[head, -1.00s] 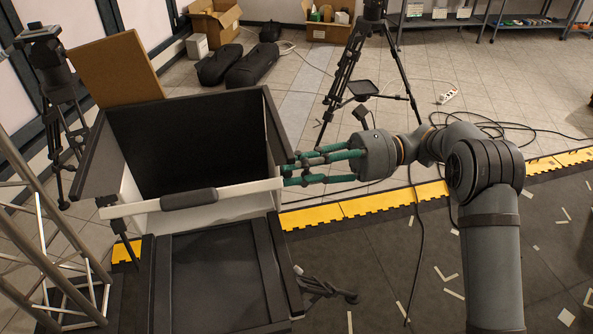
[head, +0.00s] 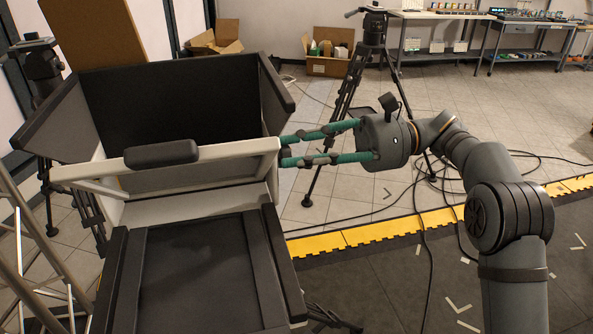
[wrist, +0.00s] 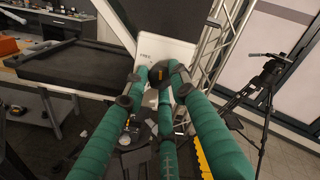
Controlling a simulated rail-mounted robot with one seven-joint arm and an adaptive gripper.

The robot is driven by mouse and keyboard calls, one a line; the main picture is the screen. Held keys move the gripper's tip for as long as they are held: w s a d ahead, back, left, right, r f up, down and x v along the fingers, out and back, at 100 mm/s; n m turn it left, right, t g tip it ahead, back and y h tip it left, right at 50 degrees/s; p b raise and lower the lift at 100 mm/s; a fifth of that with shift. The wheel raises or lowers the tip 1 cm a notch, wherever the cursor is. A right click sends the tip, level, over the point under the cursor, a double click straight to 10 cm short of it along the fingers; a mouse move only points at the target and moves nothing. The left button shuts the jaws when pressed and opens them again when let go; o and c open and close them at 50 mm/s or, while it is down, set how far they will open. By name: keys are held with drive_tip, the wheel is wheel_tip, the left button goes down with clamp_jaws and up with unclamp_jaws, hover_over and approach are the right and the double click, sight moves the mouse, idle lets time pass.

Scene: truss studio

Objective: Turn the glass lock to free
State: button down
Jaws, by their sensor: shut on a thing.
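In the head view, my gripper (head: 281,150) reaches from the right to the side of a black-hooded rig (head: 185,100) with a white front bar (head: 235,149). The knob is hidden there, behind the end of the bar and the fingers. Which way the lock points is not clear.
A flat black panel (head: 190,270) sits in front of the hood. Tripods (head: 345,110), boxes (head: 327,62) and a metal truss (head: 30,265) stand around. Cables (head: 400,205) cross the floor at the right. The floor around my arm is otherwise open.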

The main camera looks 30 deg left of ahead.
drive_tip(key=shift+n+b, duration=2.3)
drive_tip(key=shift+n, duration=1)
drive_tip(key=c, duration=1.6)
unclamp_jaws()
drive_tip(key=shift+o, duration=0.8)
